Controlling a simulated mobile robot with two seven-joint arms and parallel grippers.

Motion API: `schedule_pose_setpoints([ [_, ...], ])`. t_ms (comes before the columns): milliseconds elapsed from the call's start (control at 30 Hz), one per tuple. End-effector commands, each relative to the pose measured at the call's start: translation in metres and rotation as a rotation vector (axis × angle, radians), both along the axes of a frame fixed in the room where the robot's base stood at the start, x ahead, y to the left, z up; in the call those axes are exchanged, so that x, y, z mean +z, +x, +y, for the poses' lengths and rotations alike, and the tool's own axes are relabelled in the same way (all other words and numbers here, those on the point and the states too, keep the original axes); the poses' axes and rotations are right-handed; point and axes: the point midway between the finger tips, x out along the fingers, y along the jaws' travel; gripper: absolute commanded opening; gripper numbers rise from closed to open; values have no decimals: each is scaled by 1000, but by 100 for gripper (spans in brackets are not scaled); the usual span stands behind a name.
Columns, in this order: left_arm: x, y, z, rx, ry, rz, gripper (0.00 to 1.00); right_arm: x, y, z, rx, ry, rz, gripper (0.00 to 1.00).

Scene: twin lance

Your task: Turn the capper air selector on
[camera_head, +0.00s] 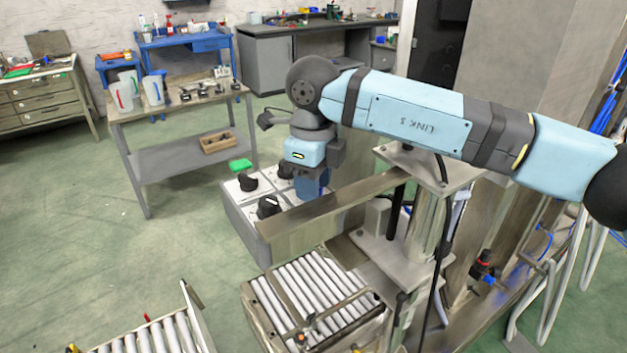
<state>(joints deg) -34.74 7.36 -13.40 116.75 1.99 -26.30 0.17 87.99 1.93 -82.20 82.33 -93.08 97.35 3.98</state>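A light grey control box (240,217) stands low at the centre, with several black rotary knobs on its white top. One knob (248,182) is at the far left, another knob (268,207) is nearer, and a third knob (285,170) is close to my gripper. I cannot read which knob is the capper air selector. My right gripper (312,190) points down over the right part of the box top. The metal beam and the wrist hide its fingertips, so its opening and any contact are not visible. My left gripper is not in view.
A metal beam (330,215) runs in front of the box, close to my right gripper. A roller conveyor (312,292) and a steel post assembly (428,225) stand nearer. A table with pitchers (190,105) is behind left. Green floor is free at left.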

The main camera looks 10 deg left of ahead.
Motion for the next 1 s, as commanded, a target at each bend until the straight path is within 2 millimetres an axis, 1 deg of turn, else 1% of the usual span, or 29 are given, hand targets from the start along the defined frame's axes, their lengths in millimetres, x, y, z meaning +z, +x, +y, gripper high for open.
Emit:
schedule_pose_setpoints([
  [133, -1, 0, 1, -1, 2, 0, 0, 6, 0, 0, 0, 0, -1, 37],
  [267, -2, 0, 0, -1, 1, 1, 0, 24, 0, 0, -1, 1, -3, 37],
  [500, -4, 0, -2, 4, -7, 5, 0, 80, 0, 1, 0, 0, -4, 37],
  [600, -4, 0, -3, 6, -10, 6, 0, 101, 0, 0, 0, 0, -3, 37],
  [700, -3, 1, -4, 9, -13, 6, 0, 118, 0, 0, 0, 0, -2, 37],
  [833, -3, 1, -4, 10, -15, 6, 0, 132, 0, 0, 0, 0, -1, 37],
  [1000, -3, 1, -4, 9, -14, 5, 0, 139, 0, 0, 0, 0, 0, 37],
])
